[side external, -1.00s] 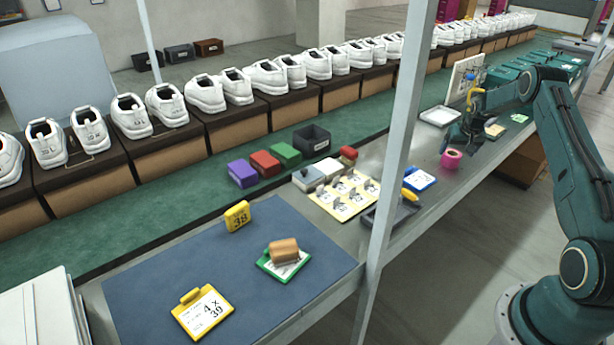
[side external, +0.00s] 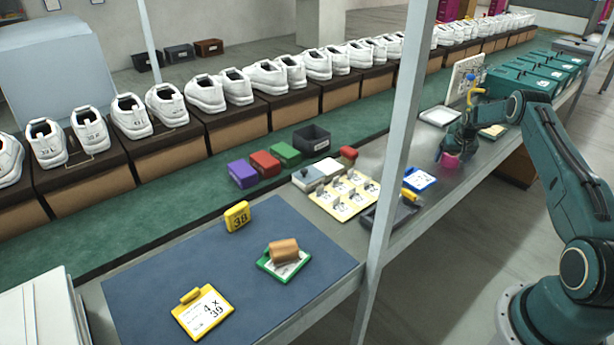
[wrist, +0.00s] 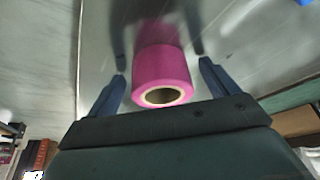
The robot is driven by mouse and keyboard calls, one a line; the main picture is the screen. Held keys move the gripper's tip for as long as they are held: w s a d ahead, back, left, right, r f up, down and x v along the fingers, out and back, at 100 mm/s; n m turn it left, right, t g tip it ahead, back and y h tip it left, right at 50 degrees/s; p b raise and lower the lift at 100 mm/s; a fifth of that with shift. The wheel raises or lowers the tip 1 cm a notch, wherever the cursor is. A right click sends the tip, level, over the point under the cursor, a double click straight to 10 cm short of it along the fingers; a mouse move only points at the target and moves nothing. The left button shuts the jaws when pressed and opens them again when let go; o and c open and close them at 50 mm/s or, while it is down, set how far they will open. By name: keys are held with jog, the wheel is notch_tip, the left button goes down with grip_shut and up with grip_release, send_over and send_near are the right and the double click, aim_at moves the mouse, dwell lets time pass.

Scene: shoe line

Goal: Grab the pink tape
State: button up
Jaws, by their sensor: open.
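The pink tape (side external: 450,160) is a roll on the grey bench at the right of the side external view. In the wrist view the pink tape (wrist: 161,73) sits centrally, its pale core ring facing the camera. My gripper (side external: 447,152) is down over the roll and hides part of it in the side view. In the wrist view my gripper (wrist: 161,75) is open, with one blue-grey finger on each side of the roll and a gap visible on both sides.
A post (side external: 400,140) stands in front of the bench in the side view. A white tray (side external: 440,117) is behind the gripper. A blue card (side external: 420,179) lies to the left of the tape, and several green boxes (side external: 525,80) stand farther back.

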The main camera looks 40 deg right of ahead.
dwell(0.4)
jog(key=c, duration=1.1)
jog(key=shift+r, duration=0.15)
notch_tip(320, 180, up, 20)
jog(key=shift+f, duration=0.1)
dwell(0.4)
